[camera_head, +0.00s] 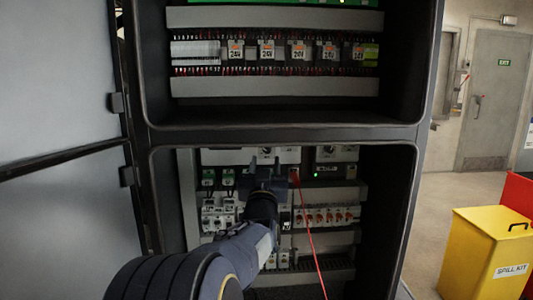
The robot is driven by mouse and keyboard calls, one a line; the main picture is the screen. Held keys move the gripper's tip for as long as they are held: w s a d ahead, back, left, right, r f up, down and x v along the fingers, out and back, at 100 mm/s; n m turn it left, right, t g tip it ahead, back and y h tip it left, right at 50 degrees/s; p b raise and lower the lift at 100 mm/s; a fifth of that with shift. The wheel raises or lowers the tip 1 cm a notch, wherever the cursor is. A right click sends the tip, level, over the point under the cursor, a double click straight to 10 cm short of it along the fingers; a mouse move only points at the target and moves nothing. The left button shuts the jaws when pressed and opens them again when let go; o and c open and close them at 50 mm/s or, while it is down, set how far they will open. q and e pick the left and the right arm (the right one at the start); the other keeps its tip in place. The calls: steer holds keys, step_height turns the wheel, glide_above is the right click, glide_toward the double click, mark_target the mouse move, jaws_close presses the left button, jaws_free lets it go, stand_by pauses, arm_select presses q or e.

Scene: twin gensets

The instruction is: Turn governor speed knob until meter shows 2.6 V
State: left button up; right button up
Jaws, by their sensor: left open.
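My left gripper (266,170) reaches into the lower bay of the open cabinet (430,60). It is open, in front of the upper row of modules, and its fingers and wrist cover part of that row. Pale units with small dark round parts, one just above the gripper (266,151) and one to the right (328,150), show there. I cannot tell which, if any, is the governor speed knob, or whether the gripper touches anything. No meter reading can be made out. My right gripper is not in view.
A red lead (308,232) hangs from a red piece right of the gripper. Red-handled breakers (328,216) sit lower right. The cabinet door (58,90) stands open at left. A yellow spill kit bin (485,255) stands on the floor at right.

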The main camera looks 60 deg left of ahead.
mark_target(267, 152)
arm_select(q)
steer(key=shift+p+x, duration=0.4)
steer(key=shift+x, duration=1.5)
steer(key=shift+f, duration=0.1)
jaws_close()
